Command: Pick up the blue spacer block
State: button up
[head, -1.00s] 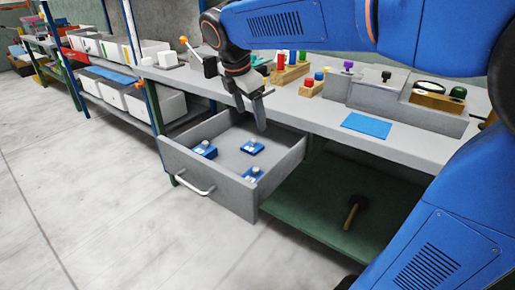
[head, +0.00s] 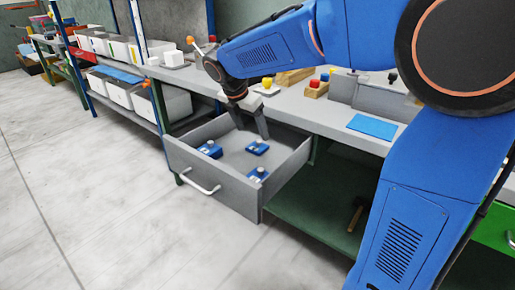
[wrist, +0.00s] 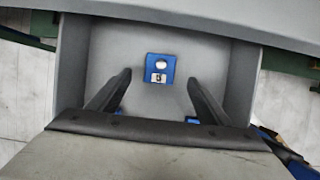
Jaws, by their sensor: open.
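One is at the left (head: 209,150), one towards the back (head: 257,148), one near the front right (head: 256,175). I cannot tell which is the spacer block. My gripper (head: 252,124) is open and empty, pointing down over the drawer, above the back block. In the wrist view, one blue block (wrist: 161,75) lies beyond and between the two open fingertips (wrist: 159,79), apart from both.
The drawer (head: 212,190) has upright walls and a front handle (head: 200,187). The grey workbench (head: 320,118) above it holds a blue mat (head: 372,127) and wooden holders with coloured knobs. A green shelf (head: 310,210) with a dark mallet (head: 355,216) lies below right.

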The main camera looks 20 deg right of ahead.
aim_at(257, 144)
jog(key=shift+x, duration=3.65)
jog(key=shift+s+a+f, duration=0.1)
jog(key=shift+s+a, duration=0.05)
jog(key=shift+a, duration=0.05)
jog(key=shift+c, duration=0.4)
jog(key=c, duration=1.2)
notch_tip(257, 144, up, 18)
jog(key=shift+r, duration=0.1)
